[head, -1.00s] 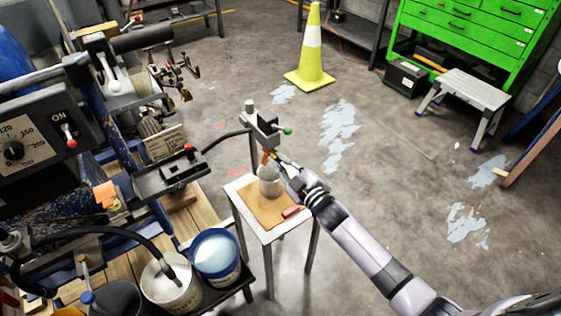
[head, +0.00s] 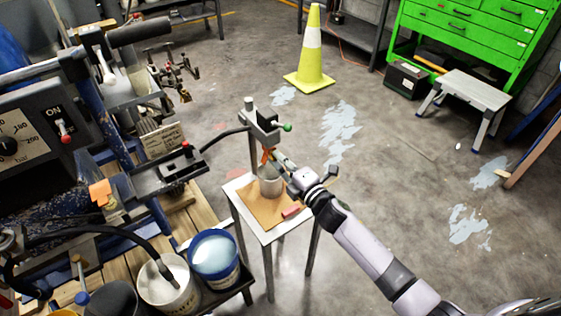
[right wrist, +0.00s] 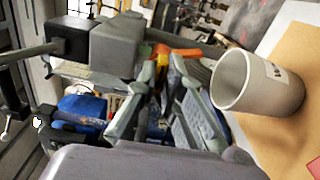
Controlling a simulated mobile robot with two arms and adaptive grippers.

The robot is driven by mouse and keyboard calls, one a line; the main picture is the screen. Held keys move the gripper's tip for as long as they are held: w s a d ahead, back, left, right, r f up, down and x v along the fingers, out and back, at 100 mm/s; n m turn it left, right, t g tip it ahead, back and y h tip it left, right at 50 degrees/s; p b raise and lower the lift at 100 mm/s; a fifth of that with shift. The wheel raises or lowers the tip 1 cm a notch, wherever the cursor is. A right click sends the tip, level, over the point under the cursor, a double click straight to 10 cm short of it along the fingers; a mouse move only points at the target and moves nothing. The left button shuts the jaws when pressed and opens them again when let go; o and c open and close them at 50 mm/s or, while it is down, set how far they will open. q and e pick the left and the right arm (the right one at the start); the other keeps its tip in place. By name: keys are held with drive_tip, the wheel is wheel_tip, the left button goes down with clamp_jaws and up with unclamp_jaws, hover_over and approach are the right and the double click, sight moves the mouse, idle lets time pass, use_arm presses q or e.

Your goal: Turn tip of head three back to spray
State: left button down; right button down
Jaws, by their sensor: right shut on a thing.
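The spray head (head: 262,127) is a grey block with a green knob (head: 287,127), on a post above the small table. An orange tip (head: 266,155) is below it; it also shows in the right wrist view (right wrist: 178,50), beside the grey head block (right wrist: 115,46). My right gripper (head: 277,159) reaches in from the right and is shut on the orange tip. Its fingers (right wrist: 165,80) partly cover the tip in the right wrist view, so I cannot tell its exact angle. My left gripper is not in view.
The striper machine (head: 60,205) and paint buckets (head: 215,255) fill the left. Floor right of the table is clear.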

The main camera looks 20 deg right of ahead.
drive_tip(key=n+b, duration=0.2)
drive_tip(key=n, duration=0.7)
drive_tip(key=shift+r, duration=0.15)
drive_tip(key=shift+w+n, duration=0.1)
drive_tip(key=shift+n, duration=0.2)
